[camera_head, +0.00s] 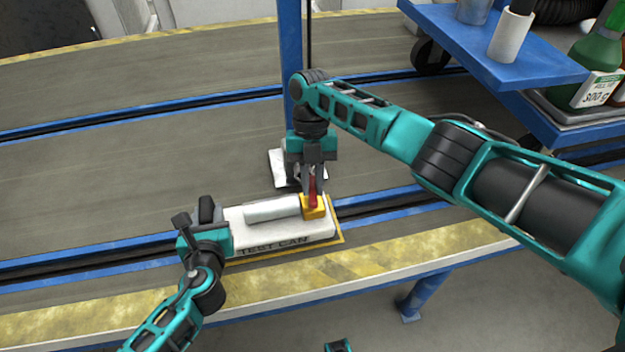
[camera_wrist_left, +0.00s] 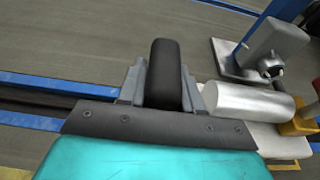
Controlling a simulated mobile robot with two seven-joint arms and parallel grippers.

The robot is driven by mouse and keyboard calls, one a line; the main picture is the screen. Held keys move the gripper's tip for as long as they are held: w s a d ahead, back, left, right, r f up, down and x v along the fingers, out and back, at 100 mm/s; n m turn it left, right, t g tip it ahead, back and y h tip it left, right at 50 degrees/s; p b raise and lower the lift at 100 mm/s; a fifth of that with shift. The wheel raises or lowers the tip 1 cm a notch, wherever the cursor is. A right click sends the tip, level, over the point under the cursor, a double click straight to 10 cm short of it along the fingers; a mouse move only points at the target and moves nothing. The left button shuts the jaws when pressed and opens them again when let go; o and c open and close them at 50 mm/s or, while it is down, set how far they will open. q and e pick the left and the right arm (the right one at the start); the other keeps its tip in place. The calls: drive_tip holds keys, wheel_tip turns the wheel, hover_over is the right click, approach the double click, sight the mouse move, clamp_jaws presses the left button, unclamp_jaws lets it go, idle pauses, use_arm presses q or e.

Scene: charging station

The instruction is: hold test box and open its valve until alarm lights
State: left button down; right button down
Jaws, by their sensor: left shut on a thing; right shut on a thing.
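The test box (camera_head: 285,233) is a white block lettered TEST CAN, with a pale cylinder (camera_head: 272,209) lying on top. A yellow valve block (camera_head: 314,211) with a red handle (camera_head: 312,188) is at its right end. My left gripper (camera_head: 208,214) is shut on the left end of the box; the contact is mostly hidden. My right gripper (camera_head: 311,170) points down from above and is shut on the red handle, which appears upright. In the left wrist view, the cylinder (camera_wrist_left: 247,102) and part of the valve block (camera_wrist_left: 303,122) show right of the dark finger.
A grey unit on a flat plate (camera_wrist_left: 228,65) stands just behind the box, partly hidden by my right gripper in the head view. A blue post (camera_head: 290,40) rises behind. A blue cart (camera_head: 490,45) with bottles stands at the back right. The bench left of the box is clear.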

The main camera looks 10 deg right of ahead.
drive_tip(key=c, duration=1)
unclamp_jaws()
drive_tip(key=shift+c, duration=0.2)
drive_tip(key=v, duration=1.2)
drive_tip(key=shift+s, duration=0.1)
